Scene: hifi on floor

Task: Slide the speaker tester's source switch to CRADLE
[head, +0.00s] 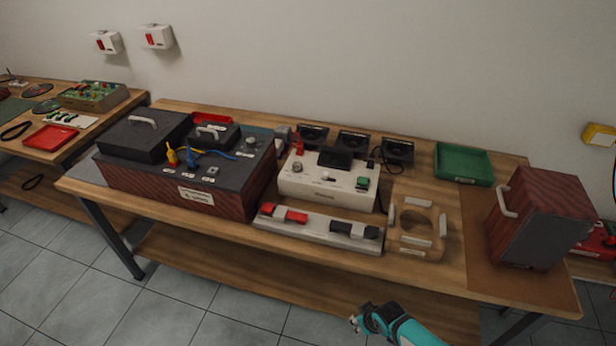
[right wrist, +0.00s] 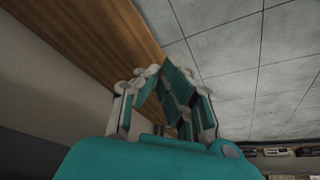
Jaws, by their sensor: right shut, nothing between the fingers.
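The speaker tester (head: 325,194) is a white box in the middle of the table, with a dark screen standing at its back edge. A knob (head: 297,167), a small dark switch-like control (head: 328,178) and a green button (head: 362,183) sit on its top. The labels are too small to read, so I cannot tell the switch position. My right gripper (head: 358,321) is in front of the table's front edge, well apart from the tester. In the right wrist view its fingers (right wrist: 160,72) are shut and empty. My left gripper is out of view.
A pale bar (head: 318,230) with red and black blocks lies before the tester. A dark red cabinet (head: 150,188) stands left; a wooden cradle (head: 419,228), green tray (head: 464,164) and speaker box (head: 540,215) stand right. Black speakers (head: 352,143) sit behind.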

